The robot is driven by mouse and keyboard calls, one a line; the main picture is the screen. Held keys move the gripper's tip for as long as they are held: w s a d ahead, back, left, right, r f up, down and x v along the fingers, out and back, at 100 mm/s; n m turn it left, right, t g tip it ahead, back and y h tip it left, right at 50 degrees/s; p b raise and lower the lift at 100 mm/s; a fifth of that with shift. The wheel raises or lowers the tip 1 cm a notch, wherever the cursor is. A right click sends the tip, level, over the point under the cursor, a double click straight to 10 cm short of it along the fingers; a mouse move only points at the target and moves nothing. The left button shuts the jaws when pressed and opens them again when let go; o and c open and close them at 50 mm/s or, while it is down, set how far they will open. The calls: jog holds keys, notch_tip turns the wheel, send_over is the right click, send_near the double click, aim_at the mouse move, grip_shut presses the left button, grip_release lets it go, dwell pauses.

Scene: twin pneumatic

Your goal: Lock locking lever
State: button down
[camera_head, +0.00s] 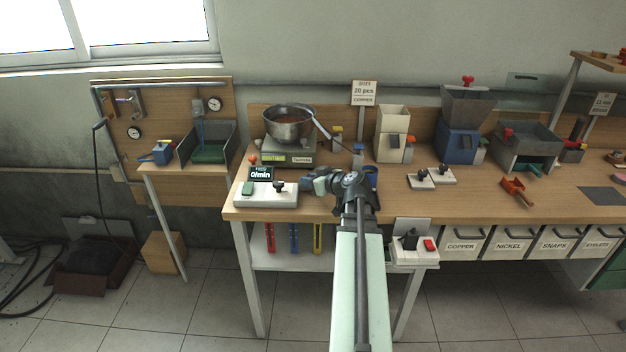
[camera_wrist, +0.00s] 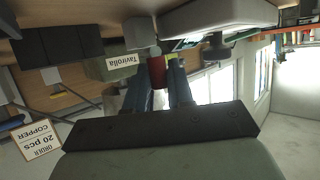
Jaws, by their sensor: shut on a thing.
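My gripper (camera_head: 318,183) reaches over the front of the wooden bench, just right of the white box with the 0/min display. In the wrist view my gripper (camera_wrist: 160,80) points away from the camera, with its two dark blue fingers close on either side of a dark red piece (camera_wrist: 158,72). This piece may be the handle of the locking lever; the frames do not make that certain. A grey block (camera_wrist: 140,31) shows just beyond it. In the head view my arm and gripper hide the held piece.
The white box (camera_head: 265,201) with a black knob stands left of my gripper. The scale (camera_head: 289,157) with a steel bowl (camera_head: 289,125) stands behind it. Two small lever units (camera_head: 421,180) lie to the right. Open bench top lies between these and the red scoop (camera_head: 515,189).

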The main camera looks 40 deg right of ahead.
jog(key=shift+a+m+h, duration=0.1)
jog(key=shift+m+h, duration=0.2)
jog(key=shift+h, duration=0.1)
jog(key=c, duration=1.1)
grip_release()
jog(key=shift+r, duration=0.15)
jog(key=shift+r, duration=4.85)
jog(key=shift+w, duration=0.1)
